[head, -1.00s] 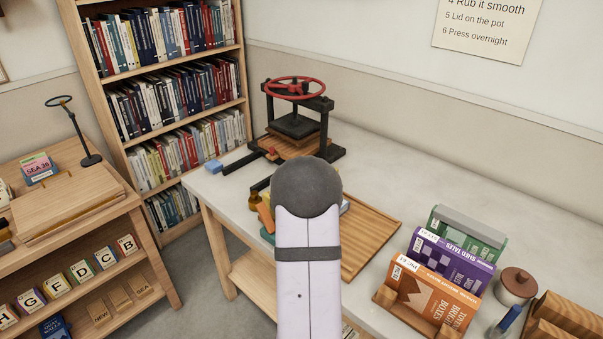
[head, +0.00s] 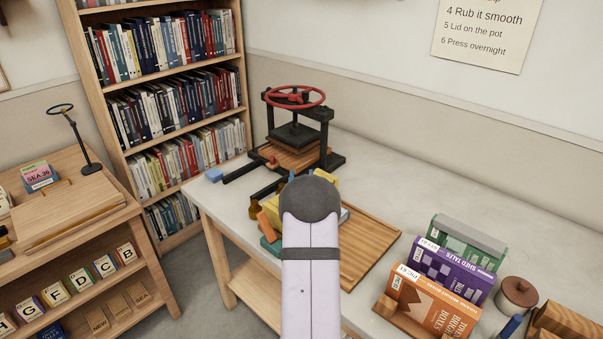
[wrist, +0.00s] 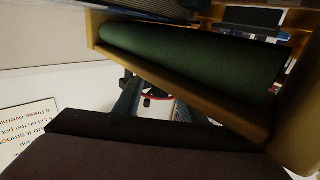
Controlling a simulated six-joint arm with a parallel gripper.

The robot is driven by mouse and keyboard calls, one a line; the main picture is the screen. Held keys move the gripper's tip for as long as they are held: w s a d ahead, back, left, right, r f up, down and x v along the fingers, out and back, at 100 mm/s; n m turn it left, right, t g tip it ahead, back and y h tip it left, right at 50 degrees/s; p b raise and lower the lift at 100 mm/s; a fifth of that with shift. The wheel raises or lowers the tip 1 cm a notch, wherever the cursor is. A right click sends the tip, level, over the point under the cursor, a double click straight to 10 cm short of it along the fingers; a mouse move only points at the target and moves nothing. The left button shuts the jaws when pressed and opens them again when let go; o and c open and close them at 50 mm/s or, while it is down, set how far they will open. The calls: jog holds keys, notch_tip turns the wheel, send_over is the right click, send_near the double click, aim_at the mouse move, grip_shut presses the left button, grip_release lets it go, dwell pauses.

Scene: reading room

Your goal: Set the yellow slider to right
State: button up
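I cannot make out the yellow slider for sure. In the head view a yellow piece (head: 327,179) shows beyond the rounded end of my arm. More yellow shows at the left of the arm, and I cannot tell if they are one thing. The wrist view shows an ochre-yellow frame (wrist: 180,86) close up, around a dark green rounded surface (wrist: 195,58); I cannot tell what it is. Dark shapes fill the bottom of that view.
A press with a red wheel (head: 295,97) stands at the table's back. Orange (head: 264,222) and teal (head: 269,245) pieces lie left of my arm. The table's back right is clear.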

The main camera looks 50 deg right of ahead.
jog(key=shift+x, duration=0.95)
grip_shut()
jog(key=s+b, duration=0.2)
jog(key=s, duration=1.6)
jog(key=shift+b, duration=0.3)
jog(key=shift+s, duration=0.1)
grip_release()
jog(key=shift+s+a, duration=0.1)
jog(key=b+v, duration=0.1)
jog(key=v, duration=0.6)
